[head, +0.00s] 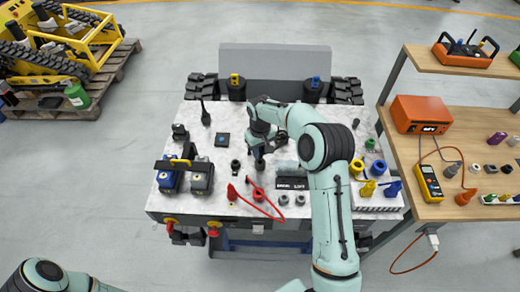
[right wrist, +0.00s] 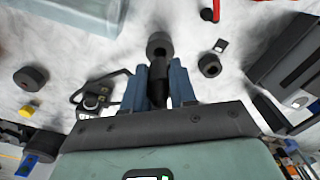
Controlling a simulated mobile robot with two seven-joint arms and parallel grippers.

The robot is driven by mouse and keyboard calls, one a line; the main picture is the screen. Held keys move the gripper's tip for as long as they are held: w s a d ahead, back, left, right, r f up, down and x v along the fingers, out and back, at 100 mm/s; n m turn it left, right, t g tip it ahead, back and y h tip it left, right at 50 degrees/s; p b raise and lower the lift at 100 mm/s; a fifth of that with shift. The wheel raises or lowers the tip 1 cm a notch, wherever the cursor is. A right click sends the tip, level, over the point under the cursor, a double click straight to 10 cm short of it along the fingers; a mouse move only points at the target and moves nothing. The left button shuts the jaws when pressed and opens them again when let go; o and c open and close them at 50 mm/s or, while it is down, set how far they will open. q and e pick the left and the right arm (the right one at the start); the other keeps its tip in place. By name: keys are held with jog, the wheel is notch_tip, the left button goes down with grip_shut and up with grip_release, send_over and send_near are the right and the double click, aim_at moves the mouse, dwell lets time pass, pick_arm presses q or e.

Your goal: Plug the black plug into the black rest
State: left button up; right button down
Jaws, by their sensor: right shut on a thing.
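My right gripper (head: 259,148) reaches down over the middle of the pale bench top. In the right wrist view its blue fingers (right wrist: 159,88) are shut on the black plug (right wrist: 158,92), a dark slim cylinder. A dark round socket, apparently the black rest (right wrist: 160,42), lies right beyond the plug's end and lines up with it. I cannot tell whether the plug's end is inside it or just short of it. In the head view a dark round part (head: 260,166) shows just under the gripper. My left gripper is out of view; only part of its arm shows at bottom left.
Another dark ring socket (right wrist: 209,65) lies close to the right of the fingers. A red cable with red plugs (head: 258,193) lies in front. Yellow (head: 368,188) and blue plugs (head: 392,188) stand farther right.

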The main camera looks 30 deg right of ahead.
aim_at(260, 157)
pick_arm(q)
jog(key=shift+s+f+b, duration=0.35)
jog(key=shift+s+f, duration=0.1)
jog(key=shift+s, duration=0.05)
pick_arm(e)
jog(key=shift+f, duration=1.85)
jog(key=c, duration=0.8)
grip_release()
notch_tip(260, 157, up, 14)
jog(key=shift+f+p, duration=0.25)
jog(key=shift+p, duration=0.25)
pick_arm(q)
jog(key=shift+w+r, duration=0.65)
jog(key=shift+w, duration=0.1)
pick_arm(e)
jog(key=shift+f, duration=0.1)
